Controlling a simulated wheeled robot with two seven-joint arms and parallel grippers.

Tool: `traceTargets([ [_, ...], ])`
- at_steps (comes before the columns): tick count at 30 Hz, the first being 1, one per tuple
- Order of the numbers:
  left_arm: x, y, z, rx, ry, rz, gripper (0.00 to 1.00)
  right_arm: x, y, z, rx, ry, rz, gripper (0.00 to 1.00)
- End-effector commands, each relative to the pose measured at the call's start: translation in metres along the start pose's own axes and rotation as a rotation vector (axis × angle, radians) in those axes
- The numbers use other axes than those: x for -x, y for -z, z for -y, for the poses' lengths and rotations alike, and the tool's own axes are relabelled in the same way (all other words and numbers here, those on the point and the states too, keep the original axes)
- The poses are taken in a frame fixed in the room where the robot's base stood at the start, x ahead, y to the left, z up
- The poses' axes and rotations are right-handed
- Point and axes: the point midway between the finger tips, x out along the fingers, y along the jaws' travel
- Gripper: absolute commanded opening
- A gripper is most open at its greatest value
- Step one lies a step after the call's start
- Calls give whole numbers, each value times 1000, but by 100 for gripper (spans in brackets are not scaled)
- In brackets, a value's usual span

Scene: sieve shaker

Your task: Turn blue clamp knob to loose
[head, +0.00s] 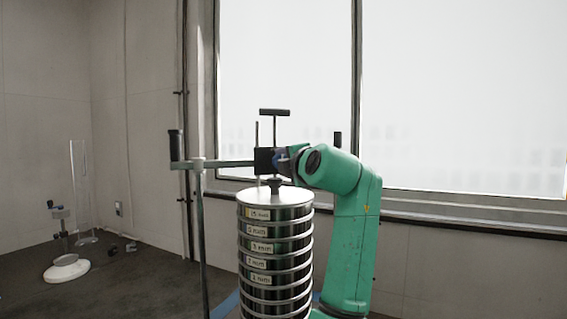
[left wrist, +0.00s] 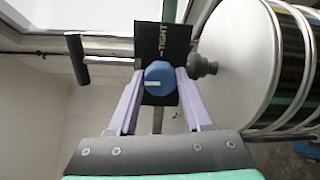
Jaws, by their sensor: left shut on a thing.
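The blue clamp knob (left wrist: 159,75) sits on a black clamp plate (left wrist: 174,38) in the left wrist view. The plate bears the word TIGHT above the knob. A short white mark on the knob lies almost level in that picture, toward its lower left. My left gripper (left wrist: 160,75) is shut on the knob, one lavender finger on each side. In the head view my left gripper (head: 285,157) reaches the black clamp block (head: 264,160) from the right and mostly hides the knob. My right gripper is in neither view.
A stack of labelled sieves (head: 275,250) stands below the clamp, with a silver lid (head: 258,197) and a black lid knob (left wrist: 203,66). A crossbar (head: 228,163) and upright rods stand around it. A white-based stand (head: 66,268) is at the far left.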

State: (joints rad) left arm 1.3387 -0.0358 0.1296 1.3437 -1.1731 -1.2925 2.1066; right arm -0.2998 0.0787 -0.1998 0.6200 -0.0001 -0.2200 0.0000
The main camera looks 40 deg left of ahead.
Motion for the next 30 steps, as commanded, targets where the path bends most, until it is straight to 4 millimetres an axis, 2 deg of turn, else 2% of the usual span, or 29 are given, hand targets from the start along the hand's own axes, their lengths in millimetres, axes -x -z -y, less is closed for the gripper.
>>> traceTargets([
  [5, 0, 0, 0, 3, 2, 1, 0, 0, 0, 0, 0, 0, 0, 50],
  [6, 0, 0, 0, 3, 2, 1, 64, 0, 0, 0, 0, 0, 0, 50],
  [7, 0, 0, 0, 3, 1, 1, 76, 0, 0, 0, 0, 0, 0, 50],
  [8, 0, 0, 0, 3, 1, 1, 79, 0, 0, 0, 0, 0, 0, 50],
  [17, 1, 0, 0, 1, 0, 1, 79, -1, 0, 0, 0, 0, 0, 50],
  [20, 10, 0, 2, 1, -2, 3, 79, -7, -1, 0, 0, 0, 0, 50],
  [23, 32, 0, 5, 5, -2, 5, 79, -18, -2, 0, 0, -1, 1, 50],
  [30, 104, 0, 5, 3, -1, 6, 79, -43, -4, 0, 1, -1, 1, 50],
])
